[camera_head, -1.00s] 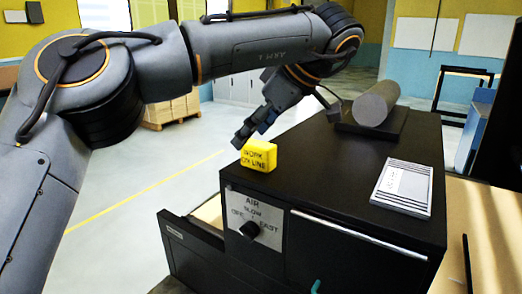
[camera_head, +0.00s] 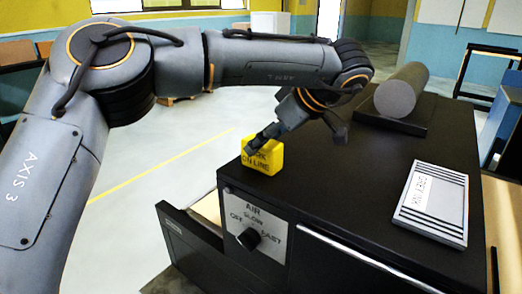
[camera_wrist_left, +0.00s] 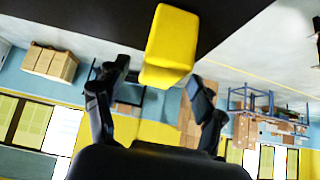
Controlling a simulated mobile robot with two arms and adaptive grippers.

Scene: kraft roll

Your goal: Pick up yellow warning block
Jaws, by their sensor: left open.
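The yellow warning block (camera_head: 262,158) with dark lettering sits on the near left corner of the black cabinet top (camera_head: 335,170). In the left wrist view, the block (camera_wrist_left: 170,45) appears upside down, its lower end reaching between the fingertips. My left gripper (camera_head: 262,138) is at the block's upper edge in the head view, covering part of its lettering. In the left wrist view, the gripper (camera_wrist_left: 158,85) is open, with one finger on each side of the block and gaps visible. My right gripper is not in view.
A grey roll (camera_head: 402,90) rests on a dark stand at the back of the cabinet. A grey-and-white labelled pad (camera_head: 433,203) lies on the right of the top. The cabinet front has an AIR knob (camera_head: 248,238) and an open drawer (camera_head: 190,235).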

